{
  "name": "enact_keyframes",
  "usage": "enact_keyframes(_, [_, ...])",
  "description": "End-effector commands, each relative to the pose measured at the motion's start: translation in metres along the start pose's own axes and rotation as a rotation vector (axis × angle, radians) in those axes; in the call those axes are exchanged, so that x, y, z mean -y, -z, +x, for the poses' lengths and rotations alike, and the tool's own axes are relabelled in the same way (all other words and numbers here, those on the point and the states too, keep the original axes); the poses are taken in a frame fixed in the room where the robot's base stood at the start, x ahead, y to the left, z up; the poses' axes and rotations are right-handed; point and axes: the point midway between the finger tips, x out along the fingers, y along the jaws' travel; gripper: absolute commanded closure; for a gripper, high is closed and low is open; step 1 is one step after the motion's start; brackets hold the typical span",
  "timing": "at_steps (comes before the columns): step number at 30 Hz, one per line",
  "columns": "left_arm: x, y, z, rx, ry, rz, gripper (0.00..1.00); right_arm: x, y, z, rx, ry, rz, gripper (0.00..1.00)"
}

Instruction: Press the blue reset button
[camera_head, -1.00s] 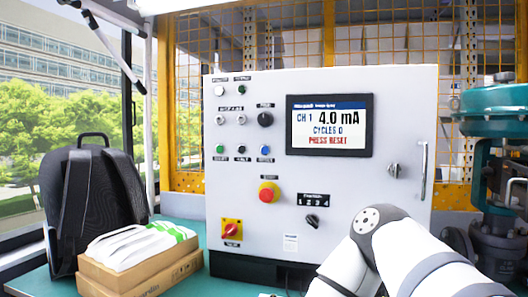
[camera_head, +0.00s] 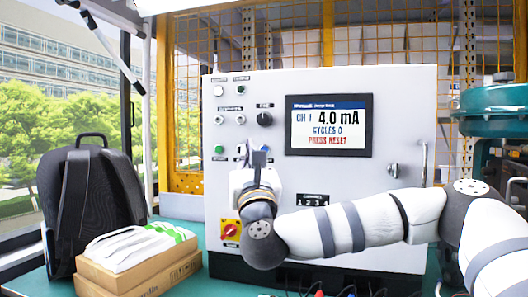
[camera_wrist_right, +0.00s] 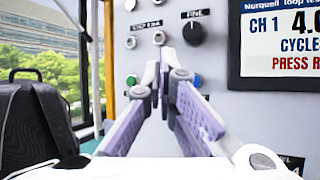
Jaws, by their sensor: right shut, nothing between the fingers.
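The grey-white control box (camera_head: 400,100) stands upright on the bench, with a row of small push buttons left of its screen (camera_head: 327,125). The screen reads CH 1 4.0 mA, CYCLES 0 and PRESS RESET. The blue button (camera_wrist_right: 197,80) shows just right of the fingertips in the right wrist view; in the head view the gripper largely covers that spot. My right gripper (camera_head: 258,160) is shut and empty, its fingers pointing at the button row (camera_wrist_right: 160,82). I cannot tell whether they touch the panel. My left gripper is not in view.
A green button (camera_head: 220,149) is left of the fingers. A black knob (camera_head: 265,119) is above them. A red-and-yellow switch (camera_head: 230,229) is below. Cardboard boxes (camera_head: 150,275) and a black backpack (camera_head: 90,205) stand at the left. A teal valve assembly (camera_head: 495,110) is at the right.

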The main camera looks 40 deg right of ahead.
Motion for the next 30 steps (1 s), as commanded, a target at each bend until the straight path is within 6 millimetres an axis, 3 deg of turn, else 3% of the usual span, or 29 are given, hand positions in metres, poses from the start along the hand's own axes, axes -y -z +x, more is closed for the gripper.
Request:
enact_keyframes(14, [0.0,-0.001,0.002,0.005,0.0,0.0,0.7,0.006,-0.002,0.005,0.008,0.014,0.018,1.0])
enact_keyframes(30, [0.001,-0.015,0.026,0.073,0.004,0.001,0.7,0.036,0.034,0.061,0.004,0.013,0.015,1.0])
